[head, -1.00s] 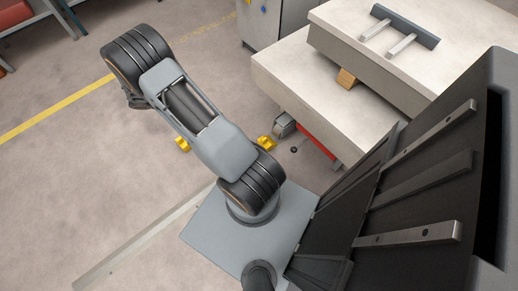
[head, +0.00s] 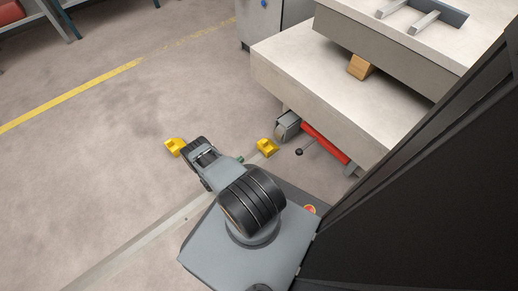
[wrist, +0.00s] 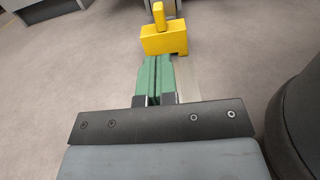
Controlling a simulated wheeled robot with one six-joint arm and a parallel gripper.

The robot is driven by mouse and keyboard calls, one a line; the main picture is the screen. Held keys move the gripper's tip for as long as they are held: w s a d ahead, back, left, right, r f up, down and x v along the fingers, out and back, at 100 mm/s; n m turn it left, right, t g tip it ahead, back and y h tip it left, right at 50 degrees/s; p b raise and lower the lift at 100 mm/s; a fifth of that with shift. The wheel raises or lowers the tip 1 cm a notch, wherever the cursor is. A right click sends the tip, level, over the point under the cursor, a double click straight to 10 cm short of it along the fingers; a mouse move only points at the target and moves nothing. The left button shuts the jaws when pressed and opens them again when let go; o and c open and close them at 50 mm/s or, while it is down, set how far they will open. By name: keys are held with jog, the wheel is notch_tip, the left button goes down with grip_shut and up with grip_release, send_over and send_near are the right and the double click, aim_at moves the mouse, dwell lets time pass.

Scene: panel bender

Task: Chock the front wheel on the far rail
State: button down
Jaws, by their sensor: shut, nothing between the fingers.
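A yellow chock (head: 267,147) stands on the floor strip just in front of a grey wheel (head: 287,125) under the pale stack. A small gap seems to show between them. My gripper (head: 241,159) is low, just left of this chock. In the wrist view its green fingers (wrist: 157,78) are shut with nothing between them. They point at the yellow chock (wrist: 165,40), whose upright grip faces away. I cannot tell whether the tips touch it. A second yellow chock (head: 173,147) lies on the floor to the left, beyond my arm. The pale rail strip (head: 130,249) runs along the floor.
The pale slab stack (head: 300,75) overhangs the wheel, with a wooden block (head: 360,67) between layers. A red bar (head: 325,142) and a black knob (head: 299,152) are low beside it. A grey cabinet (head: 265,20) stands behind. The left floor is open.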

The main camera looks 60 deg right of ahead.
aim_at(263, 144)
jog(key=b+x, duration=0.2)
jog(key=x, duration=1)
jog(key=shift+s+d+b, duration=0.15)
jog(key=shift+d+b, duration=0.15)
jog(key=shift+d, duration=0.05)
jog(key=shift+d, duration=0.1)
